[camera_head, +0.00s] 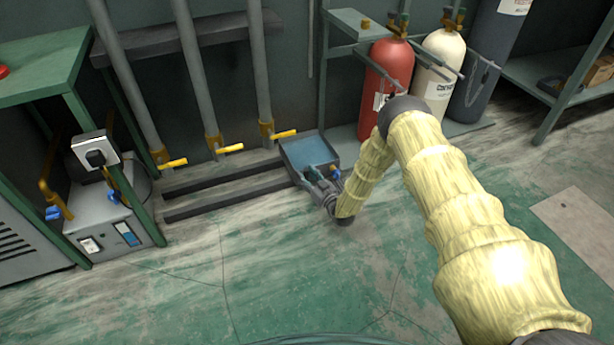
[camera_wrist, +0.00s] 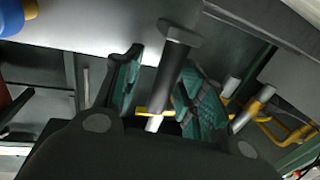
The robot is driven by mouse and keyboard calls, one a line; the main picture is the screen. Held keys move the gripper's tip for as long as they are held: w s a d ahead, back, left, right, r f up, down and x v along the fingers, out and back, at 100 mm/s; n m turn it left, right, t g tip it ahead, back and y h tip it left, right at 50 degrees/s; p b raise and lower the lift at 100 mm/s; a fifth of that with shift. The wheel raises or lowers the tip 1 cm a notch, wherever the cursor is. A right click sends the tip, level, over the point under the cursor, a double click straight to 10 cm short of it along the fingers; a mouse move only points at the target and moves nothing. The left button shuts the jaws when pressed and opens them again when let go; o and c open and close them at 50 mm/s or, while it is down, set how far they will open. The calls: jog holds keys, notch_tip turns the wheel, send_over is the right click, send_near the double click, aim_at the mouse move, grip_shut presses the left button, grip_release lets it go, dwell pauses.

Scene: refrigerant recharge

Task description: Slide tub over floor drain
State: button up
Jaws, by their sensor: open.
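The tub (camera_head: 291,163) is a shallow grey tray with a blue interior, on the floor below the back wall, beside the dark floor rails. My gripper (camera_head: 318,178) is low at the tub's near side and overlaps its near edge in the head view. In the wrist view my gripper (camera_wrist: 163,82) is open, its teal finger pads apart. A dark T-shaped bar (camera_wrist: 181,38) shows between the fingers, with no clear contact; I cannot tell whether it belongs to the tub. A floor drain is not clearly identifiable; a flat beige floor panel (camera_head: 578,222) lies at the right.
Red (camera_head: 385,75) and cream (camera_head: 440,72) cylinders stand behind my arm, with a dark cylinder (camera_head: 485,75) beside them. Pipes with yellow valve levers (camera_head: 230,149) stand left of the tub. A green bench (camera_head: 40,65) is at left.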

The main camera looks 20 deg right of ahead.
jog(key=v, duration=1.1)
jog(key=shift+s, duration=0.35)
jog(key=shift+d, duration=0.15)
jog(key=s+a+f+g+h+p, duration=0.1)
jog(key=s+a+g, duration=0.1)
jog(key=s, duration=0.4)
jog(key=s+a+f+m+g+h+p, duration=0.1)
jog(key=s+a+g, duration=0.2)
jog(key=s, duration=0.4)
jog(key=s+a+f+m+g+p, duration=0.1)
jog(key=s+a+g+p, duration=0.1)
jog(key=s, duration=0.5)
jog(key=shift+a+g+h, duration=0.2)
jog(key=shift+g+h, duration=0.2)
jog(key=shift+g, duration=0.4)
jog(key=s+d+r+m+g+h+p, duration=0.1)
jog(key=s+r+g, duration=0.2)
jog(key=s, duration=0.6)
jog(key=s+r+g+h+p, duration=0.1)
jog(key=s+r+g, duration=0.2)
jog(key=s, duration=0.6)
jog(key=s+d+r+m+g+h+p, duration=0.1)
jog(key=s+r+g, duration=0.15)
jog(key=s, duration=0.75)
notch_tip(320, 180, up, 38)
jog(key=p, duration=3.8)
